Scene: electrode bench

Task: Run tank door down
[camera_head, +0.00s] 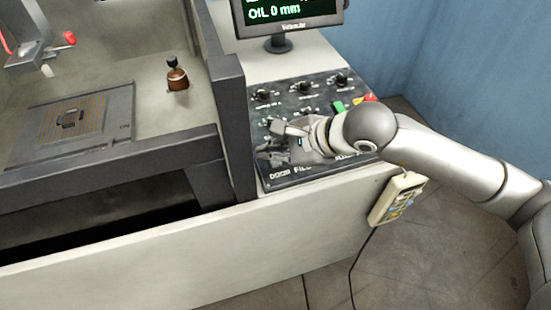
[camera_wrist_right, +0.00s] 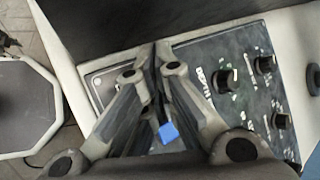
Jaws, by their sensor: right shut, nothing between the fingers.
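My right gripper (camera_head: 268,140) is over the panel's left front part, shut and empty. In the right wrist view, its closed fingers (camera_wrist_right: 162,52) point at the panel's edge; a blue piece (camera_wrist_right: 169,132) shows between the finger links. I cannot tell if the fingertips touch the panel. The tank's dark front wall (camera_head: 110,168) runs along the front; which part is the door is unclear. My left gripper is out of view.
A monitor (camera_head: 288,18) behind the panel reads "OIL 0 mm". A dark post (camera_head: 233,125) stands just left of the panel. A brown electrode holder (camera_head: 177,78) and a flat plate (camera_head: 110,105) are in the tank. A handheld pendant (camera_head: 396,199) hangs at the right.

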